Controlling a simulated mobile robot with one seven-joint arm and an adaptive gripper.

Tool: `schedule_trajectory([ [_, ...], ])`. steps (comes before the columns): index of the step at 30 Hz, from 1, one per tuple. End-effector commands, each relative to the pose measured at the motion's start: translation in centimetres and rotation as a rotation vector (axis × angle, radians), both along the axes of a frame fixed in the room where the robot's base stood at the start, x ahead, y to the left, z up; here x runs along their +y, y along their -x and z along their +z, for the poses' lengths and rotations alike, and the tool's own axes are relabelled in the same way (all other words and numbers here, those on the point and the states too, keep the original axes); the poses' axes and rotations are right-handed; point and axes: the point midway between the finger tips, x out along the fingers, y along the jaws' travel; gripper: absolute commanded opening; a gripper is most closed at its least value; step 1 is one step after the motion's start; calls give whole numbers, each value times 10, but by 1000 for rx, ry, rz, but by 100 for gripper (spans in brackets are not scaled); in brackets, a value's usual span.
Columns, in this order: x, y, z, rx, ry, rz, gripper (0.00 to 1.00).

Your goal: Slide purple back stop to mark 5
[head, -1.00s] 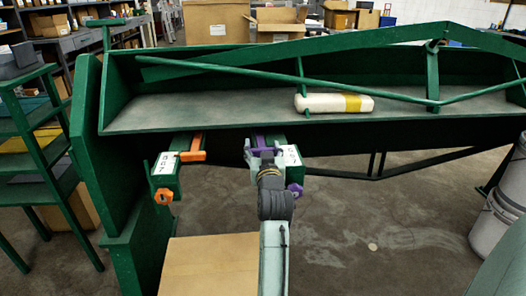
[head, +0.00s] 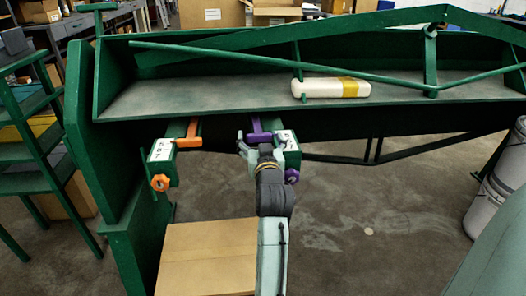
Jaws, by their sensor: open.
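The purple back stop (head: 257,128) is T-shaped and sits on a short rail under the front edge of the green machine's bed. Its crossbar faces me. A green end block with a white scale label (head: 286,139) and a purple knob (head: 292,176) is at the rail's near end. The label's marks are too small to read, so I cannot tell which mark the stop is at. My gripper (head: 262,146) is open, just on the near side of the purple crossbar. Its fingers partly cover the block; I cannot tell whether they touch the stop.
An orange back stop (head: 187,140) with an orange knob (head: 160,182) is on a parallel rail to the left. A white and yellow block (head: 330,88) lies on the bed (head: 200,95). A cardboard box (head: 205,260) stands below left of my arm. Open floor lies right.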

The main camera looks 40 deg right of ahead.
Motion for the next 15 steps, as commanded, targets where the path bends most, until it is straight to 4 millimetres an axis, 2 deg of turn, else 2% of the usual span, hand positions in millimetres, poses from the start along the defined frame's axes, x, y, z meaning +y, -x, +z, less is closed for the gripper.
schedule_trajectory([
  [6,25,42,-1,0,-1,-1,80],
  [12,41,66,-1,1,-1,-1,80],
  [15,44,72,0,-1,1,0,80],
])
